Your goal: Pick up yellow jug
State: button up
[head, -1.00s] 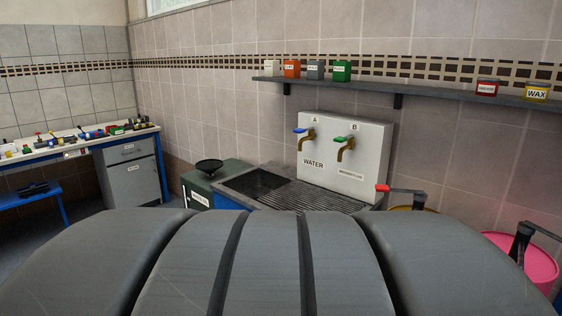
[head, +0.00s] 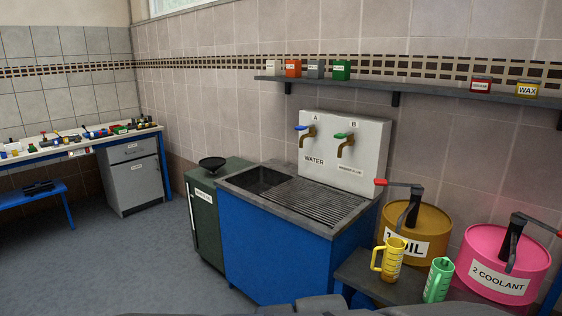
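The yellow jug (head: 391,261) stands upright in the lower right of the head view, on a dark low bench (head: 354,271) in front of the orange-yellow oil drum (head: 427,232). Its handle faces left. A green jug (head: 438,280) stands to its right, its lower part near the picture's bottom edge. My gripper is not in view, so I cannot see how it stands to the jug. A dark grey rounded part of my own body shows along the bottom edge.
A pink coolant drum (head: 505,262) with a crank stands right of the oil drum. A blue sink unit (head: 275,252) with two taps is left of the bench. A green cabinet (head: 206,221) stands beside it. The floor (head: 120,255) at left is clear.

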aim_at(386, 261)
jog(key=k, duration=0.1)
jog(key=i+l+z, duration=0.1)
jog(key=i+l, duration=0.35)
jog(key=i+l+z, duration=0.15)
jog(key=i+l, duration=0.3)
jog(key=i, duration=0.25)
